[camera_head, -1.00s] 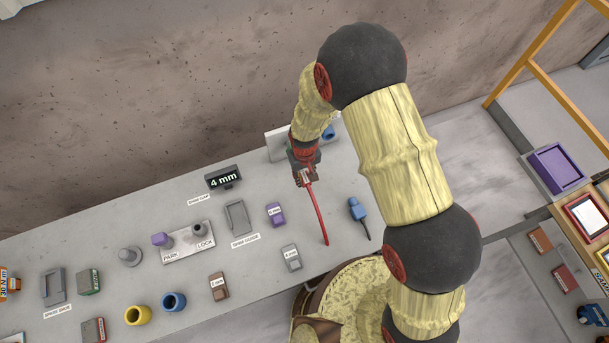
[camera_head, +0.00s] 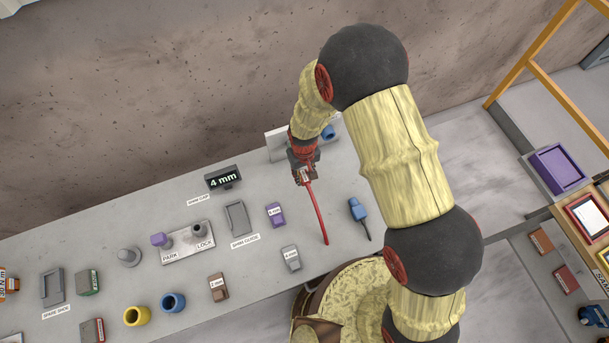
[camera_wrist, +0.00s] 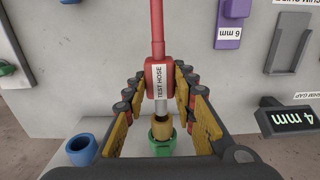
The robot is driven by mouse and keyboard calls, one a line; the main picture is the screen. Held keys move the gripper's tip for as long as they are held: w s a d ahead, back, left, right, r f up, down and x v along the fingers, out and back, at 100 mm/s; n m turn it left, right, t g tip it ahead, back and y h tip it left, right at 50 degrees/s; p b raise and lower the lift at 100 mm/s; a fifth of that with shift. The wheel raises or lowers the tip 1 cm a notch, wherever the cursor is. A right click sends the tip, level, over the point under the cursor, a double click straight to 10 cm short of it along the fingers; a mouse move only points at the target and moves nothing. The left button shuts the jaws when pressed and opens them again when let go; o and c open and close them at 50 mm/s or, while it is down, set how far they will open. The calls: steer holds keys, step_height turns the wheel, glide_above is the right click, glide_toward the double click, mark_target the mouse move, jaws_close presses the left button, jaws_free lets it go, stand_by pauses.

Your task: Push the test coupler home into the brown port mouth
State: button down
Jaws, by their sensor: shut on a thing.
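My gripper (camera_head: 304,172) is shut on the red test coupler (camera_wrist: 160,76), which is labelled TEST HOSE; the fingers (camera_wrist: 160,100) stand on both sides of it. Its red hose (camera_head: 318,212) trails over the slab toward the front edge. The coupler's silver tip points at the brown port mouth (camera_wrist: 161,131), which has a green part (camera_wrist: 160,148) below it. The tip is in line with the mouth and at or very near it; I cannot tell how far in it sits. In the head view my gripper and arm hide the mouth.
A blue port (camera_wrist: 82,150) is beside the brown one, on a pale upright panel (camera_head: 275,148). A blue plug (camera_head: 357,209) with a cable lies right of the hose. A 4 mm display (camera_head: 223,180), a purple block (camera_head: 275,214) and a grey tray (camera_head: 237,218) stand left.

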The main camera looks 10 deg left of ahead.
steer(key=shift+w+a+b, duration=0.3)
steer(key=shift+w+a, duration=0.15)
steer(key=shift+w, duration=0.3)
steer(key=shift+w+a+b, duration=0.25)
steer(key=shift+w+a, duration=0.2)
steer(key=shift+w, duration=0.25)
steer(key=c, duration=1.4)
jaws_free()
steer(key=shift+r, duration=0.15)
step_height(320, 180, up, 12)
steer(key=shift+f, duration=0.15)
